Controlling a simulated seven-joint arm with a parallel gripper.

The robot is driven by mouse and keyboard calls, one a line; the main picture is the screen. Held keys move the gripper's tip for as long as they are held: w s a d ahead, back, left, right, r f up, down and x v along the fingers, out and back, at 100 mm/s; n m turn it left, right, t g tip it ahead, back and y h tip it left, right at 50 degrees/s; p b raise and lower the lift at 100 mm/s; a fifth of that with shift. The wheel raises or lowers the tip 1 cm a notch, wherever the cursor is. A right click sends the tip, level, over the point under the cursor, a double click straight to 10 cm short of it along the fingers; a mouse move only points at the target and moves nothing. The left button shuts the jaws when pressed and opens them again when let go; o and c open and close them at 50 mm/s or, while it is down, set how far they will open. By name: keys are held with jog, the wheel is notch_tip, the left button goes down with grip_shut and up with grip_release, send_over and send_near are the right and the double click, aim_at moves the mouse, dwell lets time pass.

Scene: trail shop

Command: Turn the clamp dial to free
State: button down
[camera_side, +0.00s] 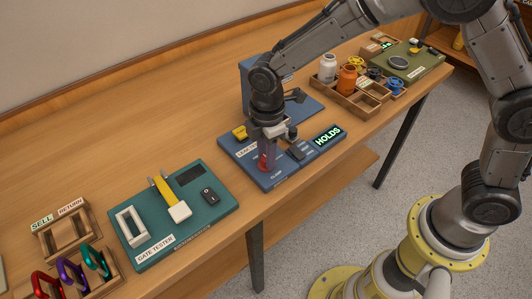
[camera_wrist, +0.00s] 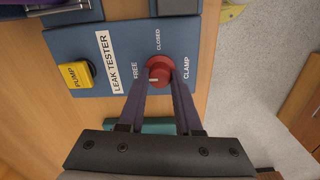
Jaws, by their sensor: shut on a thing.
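The red clamp dial (camera_wrist: 159,68) sits on the blue leak tester board (camera_wrist: 70,40). In the wrist view, FREE is printed left of the dial, CLOSED above it and CLAMP to its right. A small pale mark shows low on the dial's face; its exact setting is hard to read. My gripper (camera_wrist: 158,76) is shut on the dial, one finger on each side. In the side view, my gripper (camera_side: 267,153) points down at the dial (camera_side: 263,163), partly hidden by the fingers. A lit green display (camera_side: 328,136) on the board reads HOLDS.
A yellow PUMP button (camera_wrist: 75,75) is on the same board. A teal gate tester board (camera_side: 150,238) lies to the left in the side view. A wooden tray (camera_side: 372,106) with jars stands to the right.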

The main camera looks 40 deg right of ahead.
jog(key=c, duration=0.6)
grip_release()
jog(key=shift+r, duration=0.15)
notch_tip(320, 180, up, 14)
jog(key=shift+s+f, duration=0.15)
jog(key=shift+f, duration=0.05)
